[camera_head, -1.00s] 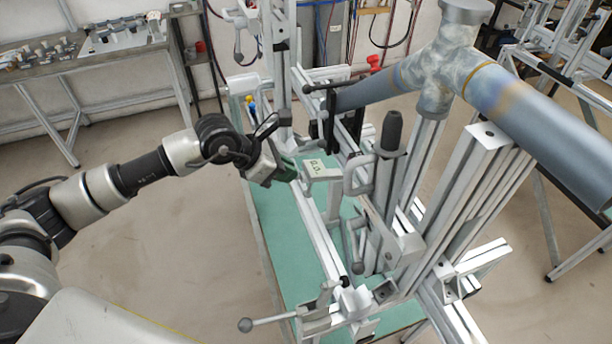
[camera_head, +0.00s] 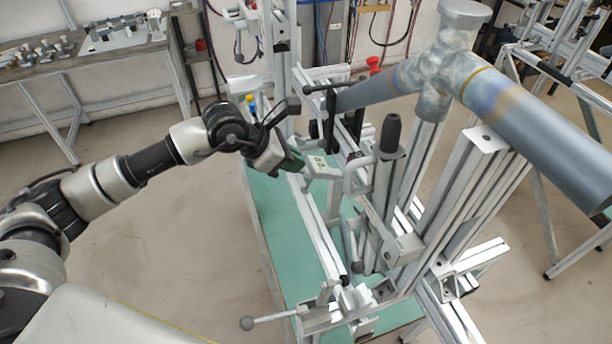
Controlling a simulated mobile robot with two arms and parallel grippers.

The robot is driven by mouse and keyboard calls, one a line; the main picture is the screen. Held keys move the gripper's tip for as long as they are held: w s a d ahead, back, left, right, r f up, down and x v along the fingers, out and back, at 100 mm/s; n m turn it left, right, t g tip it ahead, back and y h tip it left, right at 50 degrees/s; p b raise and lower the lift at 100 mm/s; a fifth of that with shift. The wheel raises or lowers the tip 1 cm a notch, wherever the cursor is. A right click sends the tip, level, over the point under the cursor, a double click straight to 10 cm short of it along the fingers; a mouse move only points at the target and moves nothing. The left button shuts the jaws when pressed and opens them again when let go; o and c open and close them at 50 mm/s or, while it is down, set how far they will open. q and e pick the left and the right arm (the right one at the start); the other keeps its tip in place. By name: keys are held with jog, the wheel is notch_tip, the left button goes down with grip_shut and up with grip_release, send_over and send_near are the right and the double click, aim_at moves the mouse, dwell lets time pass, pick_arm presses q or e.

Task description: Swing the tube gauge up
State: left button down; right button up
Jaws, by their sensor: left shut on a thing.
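The tube gauge appears to be the pale metal piece with a labelled block (camera_head: 322,168), next to a grey curved handle, on the jig in mid-view. My left gripper (camera_head: 294,161) reaches in from the left, its green-tinted fingers shut on the near end of the labelled block. The fingertips are small and partly hidden. The blue-grey tube (camera_head: 535,122) with a branched fitting lies across the top of the jig at the right. My right gripper is not in view.
The aluminium jig frame (camera_head: 478,190) stands on a green-topped bench (camera_head: 284,258). A dark-knobbed clamp (camera_head: 390,135) rises beside the gauge. A ball-ended lever (camera_head: 247,323) sticks out at the front. A side table (camera_head: 75,68) with small parts stands back left; floor is clear at left.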

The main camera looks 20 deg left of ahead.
aim_at(317, 164)
pick_arm(q)
jog(key=shift+w+d+r, duration=0.3)
jog(key=shift+d+r, duration=0.1)
jog(key=shift+r, duration=0.2)
jog(key=shift+w+d, duration=0.25)
jog(key=shift+s+r, duration=0.1)
jog(key=shift+r, duration=0.05)
jog(key=shift+w+d+r+p, duration=0.4)
jog(key=shift+w+d+r, duration=0.15)
jog(key=shift+d+r, duration=0.1)
jog(key=shift+w+d+r, duration=0.5)
jog(key=shift+w+d, duration=0.15)
jog(key=shift+d, duration=0.2)
jog(key=shift+w+d+r, duration=0.2)
jog(key=shift+w+d, duration=0.15)
jog(key=shift+d, duration=0.1)
jog(key=shift+w+d+r, duration=0.2)
jog(key=shift+w+d, duration=0.15)
jog(key=shift+d, duration=0.1)
